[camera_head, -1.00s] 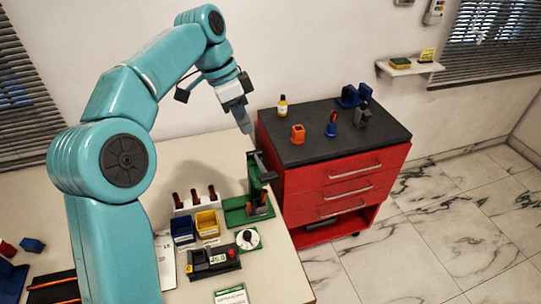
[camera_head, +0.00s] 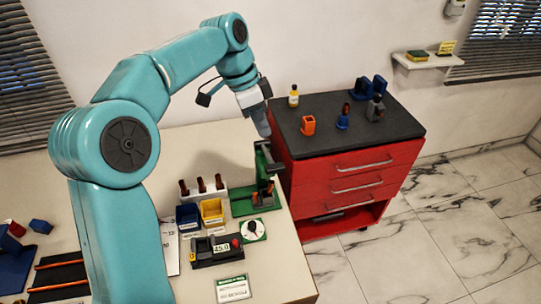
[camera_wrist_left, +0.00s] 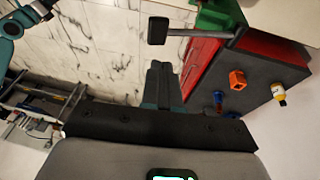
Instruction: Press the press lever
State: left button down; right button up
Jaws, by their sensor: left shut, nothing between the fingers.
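The green press (camera_head: 243,204) stands at the right edge of the pale table, with a green upright post. Its lever (camera_head: 273,168) is a dark bar at the top of the post, just below my gripper. In the left wrist view the lever is a grey rod with a dark square knob (camera_wrist_left: 158,30), leaving the green press body (camera_wrist_left: 217,14). My left gripper (camera_head: 264,132) is shut and empty, pointing down just above the lever. Its closed fingers (camera_wrist_left: 160,68) show below the knob in the wrist view; a small gap seems to separate them. My right gripper is not in view.
A red drawer cabinet (camera_head: 345,170) stands right of the table, with an orange holder (camera_head: 308,124) and small bottles on its dark top. Blue (camera_head: 187,216) and yellow (camera_head: 212,210) bins, a display unit (camera_head: 216,250) and a round dial (camera_head: 253,230) sit near the press.

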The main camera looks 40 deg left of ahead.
aim_at(275, 166)
pick_arm(q)
jog(key=x, duration=0.7)
jog(key=shift+s+d+f, duration=0.15)
jog(key=shift+s+f, duration=0.15)
jog(key=shift+s, duration=0.1)
jog(key=shift+s+d+f, duration=0.1)
jog(key=shift+s+f, duration=0.05)
jog(key=shift+f, duration=0.1)
jog(key=shift+d+f, duration=0.15)
jog(key=shift+f, duration=0.1)
